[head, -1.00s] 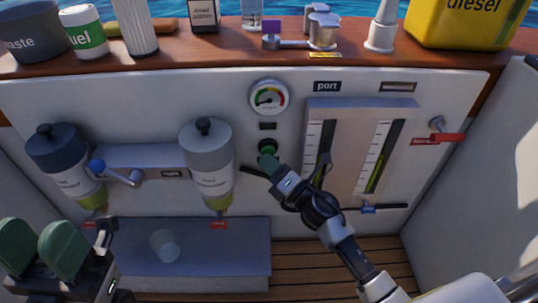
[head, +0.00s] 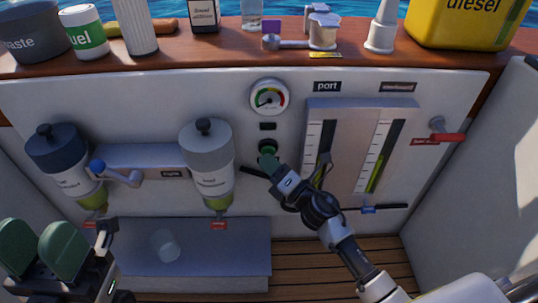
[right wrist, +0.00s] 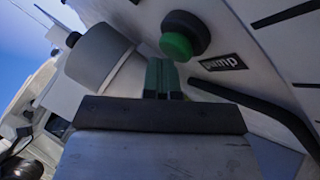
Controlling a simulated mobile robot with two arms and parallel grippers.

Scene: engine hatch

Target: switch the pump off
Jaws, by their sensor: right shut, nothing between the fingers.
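The pump switch is a round button with a green face and a dark collar on the white panel, below the gauge. In the head view the button (head: 268,147) is partly covered by my right gripper (head: 267,162). In the right wrist view the button (right wrist: 177,43) stands beside a "pump" label (right wrist: 223,62). My right gripper's green fingertips (right wrist: 161,76) are together, empty, just below the button in the head view. I cannot tell whether they touch it. My left gripper (head: 42,247) is open and empty at the lower left, far from the button.
A gauge (head: 269,97) sits above the button. Two filter bowls, one grey-white (head: 207,150) and one dark (head: 56,150), hang to the left. A black lever (right wrist: 265,108) lies close to my right gripper. Sight tubes (head: 350,110) and a red-handled valve (head: 440,138) are right.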

